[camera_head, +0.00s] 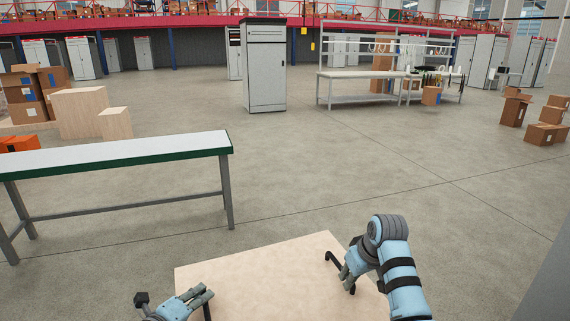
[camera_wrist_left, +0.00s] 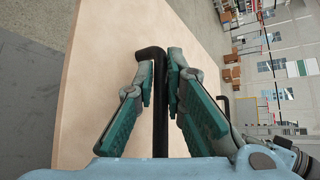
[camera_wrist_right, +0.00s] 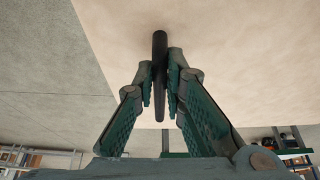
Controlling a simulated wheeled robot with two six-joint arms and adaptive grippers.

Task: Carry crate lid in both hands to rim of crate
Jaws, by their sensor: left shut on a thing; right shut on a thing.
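The crate lid (camera_head: 270,272) is a flat pale wooden board low in front of me in the head view. It also shows in the left wrist view (camera_wrist_left: 100,70) and the right wrist view (camera_wrist_right: 230,60). My left gripper (camera_head: 207,292) is shut on a black bar handle (camera_wrist_left: 160,108) at the lid's left side. My right gripper (camera_head: 346,282) is shut on the other black handle (camera_wrist_right: 159,75) at its right side. The lid's near edge is cut off by the frame. I cannot make out the open rim of a crate in any view.
A long bench (camera_head: 120,154) with a white top and green edge stands at left. Pale wooden boxes (camera_head: 80,112) and cardboard boxes (camera_head: 22,90) stand behind it. A grey cabinet (camera_head: 265,65) and a workbench (camera_head: 360,75) stand further back. The floor (camera_head: 370,180) beyond the lid is clear.

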